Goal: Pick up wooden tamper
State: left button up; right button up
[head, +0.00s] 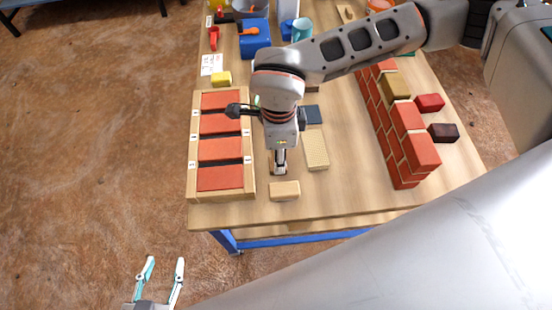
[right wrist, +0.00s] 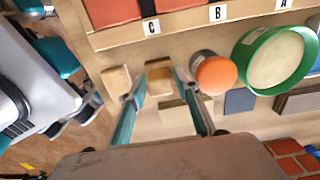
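My right gripper (head: 279,166) is pointed down, low over the table, just behind a pale wooden block (head: 285,190). In the right wrist view my right gripper (right wrist: 161,72) has its teal fingers on both sides of a small wooden piece (right wrist: 160,80), which looks like the wooden tamper. The fingertips are close to its sides; whether they touch it I cannot tell. The pale block also shows in the right wrist view (right wrist: 116,82), just left of the fingers. In the head view my gripper mostly hides the tamper. My left gripper (head: 163,270) is open and empty, in front of the table.
A wooden tray of red bricks (head: 220,177) lies to the left, a brick wall (head: 408,140) to the right. A tan ribbed block (head: 317,150) lies near the right gripper. An orange-topped cylinder (right wrist: 213,75) and a green sieve-like bowl (right wrist: 275,60) stand close by.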

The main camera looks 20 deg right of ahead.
jog(key=shift+f, duration=0.1)
jog(key=c, duration=0.8)
jog(key=shift+c, duration=0.2)
jog(key=shift+r, duration=0.3)
jog(key=r+p, duration=0.1)
jog(key=r, duration=0.4)
jog(key=shift+w+p, duration=0.2)
jog(key=shift+p, duration=0.15)
pick_arm(q)
jog(key=p, duration=0.1)
jog(key=a+p, duration=0.1)
jog(key=p, duration=0.1)
jog(key=shift+s+a+r+y, duration=0.15)
jog(key=shift+r+y, duration=0.15)
jog(key=shift+r, duration=0.1)
pick_arm(e)
notch_tip(320, 180, up, 14)
jog(key=shift+s+r, duration=0.2)
jog(key=shift+r, duration=0.05)
pick_arm(q)
jog(key=shift+s+f, duration=0.1)
jog(key=shift+s, duration=0.05)
pick_arm(e)
jog(key=shift+c, duration=0.3)
